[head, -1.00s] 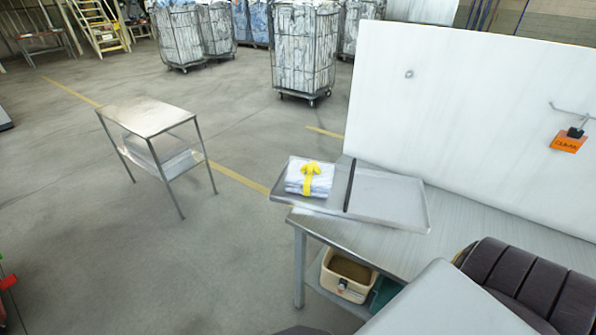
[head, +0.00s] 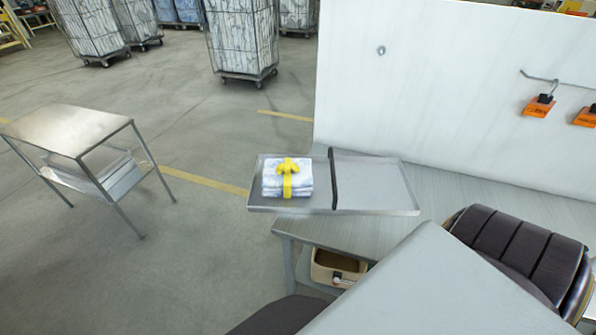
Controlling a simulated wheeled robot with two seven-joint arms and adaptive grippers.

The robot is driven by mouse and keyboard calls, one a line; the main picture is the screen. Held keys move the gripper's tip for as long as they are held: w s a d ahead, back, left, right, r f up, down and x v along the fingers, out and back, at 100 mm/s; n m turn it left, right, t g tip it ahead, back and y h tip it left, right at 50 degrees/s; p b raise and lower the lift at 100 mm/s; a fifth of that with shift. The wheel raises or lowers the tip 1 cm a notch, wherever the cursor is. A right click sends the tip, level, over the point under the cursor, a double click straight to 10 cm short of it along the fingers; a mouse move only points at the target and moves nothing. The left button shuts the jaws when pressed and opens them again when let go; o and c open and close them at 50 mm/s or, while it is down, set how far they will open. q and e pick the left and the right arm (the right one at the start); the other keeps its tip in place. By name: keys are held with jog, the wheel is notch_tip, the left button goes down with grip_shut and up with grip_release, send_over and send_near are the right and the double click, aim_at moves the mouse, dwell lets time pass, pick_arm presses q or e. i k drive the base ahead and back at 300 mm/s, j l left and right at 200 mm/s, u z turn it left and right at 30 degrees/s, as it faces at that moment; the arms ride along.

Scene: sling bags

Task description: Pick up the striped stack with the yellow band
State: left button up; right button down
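The striped stack (head: 273,181) is a folded white and pale blue bundle. A yellow band (head: 287,185) with a bow on top goes around it. It lies in the left part of a shallow metal tray (head: 375,188), left of a dark divider bar (head: 333,178). The tray rests on the metal table (head: 440,186), and its left end sticks out past the table's edge. Neither gripper can be made out in the head view; only parts of my own body show at the bottom and lower right.
A white panel (head: 420,85) stands behind the tray, with orange tags (head: 538,107) on a hook. A beige bin (head: 338,270) sits below the table. A metal side table (head: 70,128) stands at left. Wheeled cages (head: 243,40) stand at the back. Floor between is clear.

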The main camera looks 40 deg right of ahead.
aim_at(288, 178)
jog(key=i+z, duration=0.3)
jog(key=z, duration=0.2)
jog(key=i+z, duration=0.3)
jog(key=z, duration=0.2)
jog(key=i+j+z, duration=0.25)
jog(key=z, duration=0.2)
